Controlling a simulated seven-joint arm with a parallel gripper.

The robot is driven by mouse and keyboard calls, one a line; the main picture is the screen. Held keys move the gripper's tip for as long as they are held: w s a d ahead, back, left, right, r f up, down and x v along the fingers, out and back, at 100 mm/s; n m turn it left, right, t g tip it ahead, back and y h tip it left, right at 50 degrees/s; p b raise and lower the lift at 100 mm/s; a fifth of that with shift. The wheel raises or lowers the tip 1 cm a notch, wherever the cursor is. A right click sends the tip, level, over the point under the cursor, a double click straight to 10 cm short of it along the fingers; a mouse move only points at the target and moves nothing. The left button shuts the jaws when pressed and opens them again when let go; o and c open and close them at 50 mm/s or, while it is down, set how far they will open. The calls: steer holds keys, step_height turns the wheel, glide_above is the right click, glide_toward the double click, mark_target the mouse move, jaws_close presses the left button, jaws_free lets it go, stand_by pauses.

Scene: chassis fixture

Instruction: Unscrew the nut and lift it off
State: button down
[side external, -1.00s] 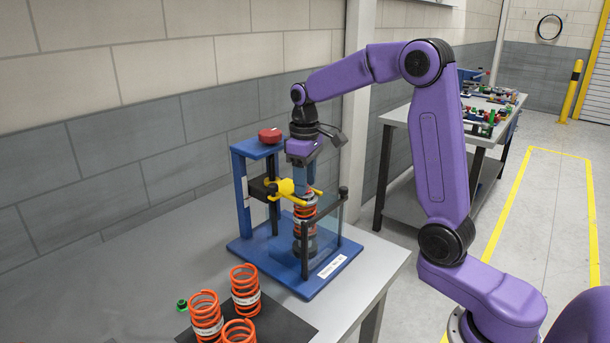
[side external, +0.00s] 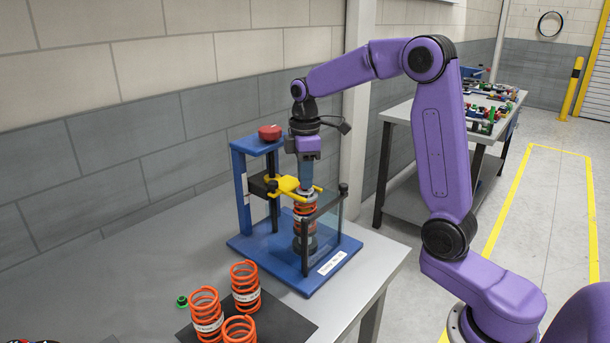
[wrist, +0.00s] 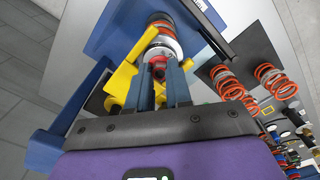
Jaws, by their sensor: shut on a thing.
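The nut (wrist: 158,70) shows in the wrist view as a small red piece between my fingertips, at the top of the spring assembly. My gripper (side external: 306,186) points down over the assembly and is shut on the nut; in the wrist view its two blue fingers (wrist: 159,66) flank it. The fingers hide most of the nut, and I cannot tell whether it is still on its thread. The orange spring assembly (side external: 304,214) stands upright in the blue fixture (side external: 260,250), with a pale disc (wrist: 164,44) at its top. A yellow fork (side external: 290,186) reaches around the top.
Black posts and a clear guard (side external: 327,230) stand close on the right of the spring. A red button (side external: 269,132) tops the blue column. Loose orange springs (side external: 207,312) stand on a dark mat (side external: 285,325), beside a green ring (side external: 181,302).

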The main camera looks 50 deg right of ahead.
steer(key=n, duration=0.4)
steer(key=shift+r+n, duration=0.1)
steer(key=shift+n, duration=0.2)
steer(key=n, duration=0.3)
steer(key=shift+r+n, duration=0.1)
steer(key=shift+n, duration=0.5)
steer(key=n, duration=0.4)
steer(key=shift+n, duration=2.4)
steer(key=shift+r, duration=0.15)
steer(key=shift+r, duration=0.9)
